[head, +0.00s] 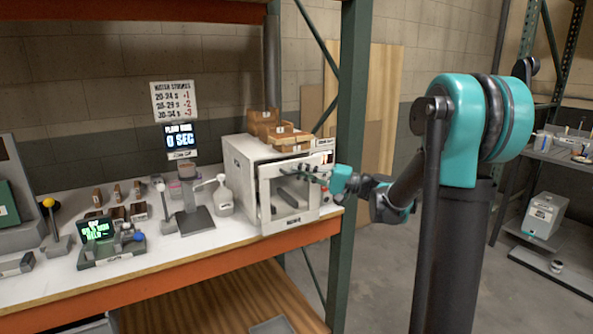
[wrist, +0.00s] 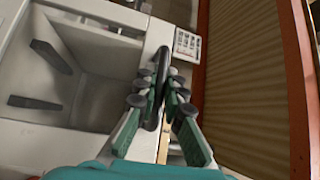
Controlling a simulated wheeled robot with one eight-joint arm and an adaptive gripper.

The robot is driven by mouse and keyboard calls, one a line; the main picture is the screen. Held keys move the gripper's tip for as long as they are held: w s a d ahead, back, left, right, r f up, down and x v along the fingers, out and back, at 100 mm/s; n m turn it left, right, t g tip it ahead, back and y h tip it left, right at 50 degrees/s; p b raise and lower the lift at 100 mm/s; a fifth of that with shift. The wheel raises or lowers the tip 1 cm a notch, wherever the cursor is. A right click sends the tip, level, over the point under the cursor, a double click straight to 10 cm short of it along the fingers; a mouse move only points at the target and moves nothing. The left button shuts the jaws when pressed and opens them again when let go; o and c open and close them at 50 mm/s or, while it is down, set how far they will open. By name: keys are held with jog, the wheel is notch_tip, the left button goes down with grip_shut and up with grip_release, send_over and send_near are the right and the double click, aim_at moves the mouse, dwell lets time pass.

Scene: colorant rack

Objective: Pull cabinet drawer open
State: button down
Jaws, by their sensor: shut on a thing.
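The white cabinet (head: 240,170) stands on the bench by the green post. Its front (head: 290,222) is a pale frame around a window-like area, with dark bar shapes inside. My gripper (head: 318,174) is at the upper right of this front. In the wrist view my gripper (wrist: 157,88) has its fingers on either side of a dark upright handle (wrist: 160,62) and is shut on it. The fingers hide part of the handle. The grey cabinet interior (wrist: 95,85) shows to the left. I cannot tell how far the front stands out from the body.
Wooden boxes (head: 275,130) sit on top. The green post (head: 348,150) is close to my arm. A small keypad panel (wrist: 186,43) is right of the handle.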

jog(key=s+d, duration=0.8)
jog(key=s, duration=0.3)
jog(key=shift+s, duration=0.35)
jog(key=c, duration=1.6)
grip_release()
jog(key=v, duration=1.2)
jog(key=shift+a+f, duration=0.1)
